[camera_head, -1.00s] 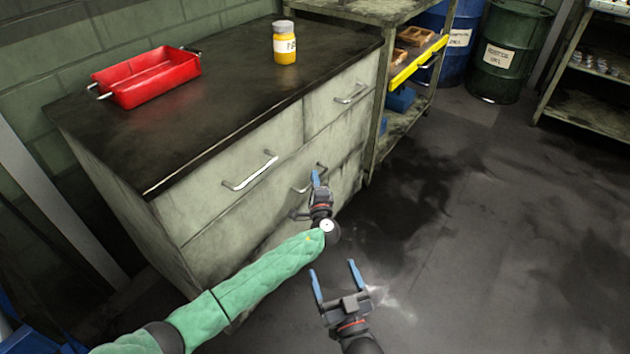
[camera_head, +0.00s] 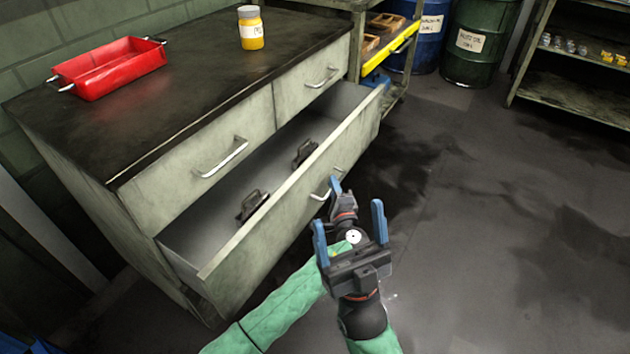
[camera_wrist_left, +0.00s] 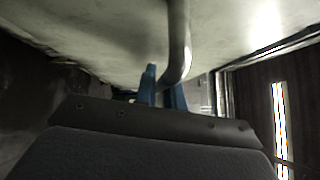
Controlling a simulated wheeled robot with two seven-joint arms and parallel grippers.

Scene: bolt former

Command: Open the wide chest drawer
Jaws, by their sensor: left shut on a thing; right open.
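The wide chest drawer (camera_head: 300,205) stands pulled out from the grey-green chest (camera_head: 75,175), below two narrower shut drawers. My left gripper (camera_head: 334,186) is shut on the drawer's metal handle (camera_head: 322,194). In the left wrist view, my left gripper (camera_wrist_left: 163,85) has its blue fingers at the handle bar (camera_wrist_left: 180,45), with the pale drawer front behind. My right gripper (camera_head: 350,232) is open and empty in front of the drawer, nearer the camera, and partly covers my left arm. Two dark handled objects, one nearer (camera_head: 251,205) and one farther (camera_head: 303,152), lie inside the drawer.
A red tray (camera_head: 108,70) and a yellow jar (camera_head: 250,28) stand on the dark chest top. A shelf unit with a yellow edge (camera_head: 390,54) stands beside the chest. Blue and green drums (camera_head: 480,45) are behind. The floor (camera_head: 500,230) at right is clear.

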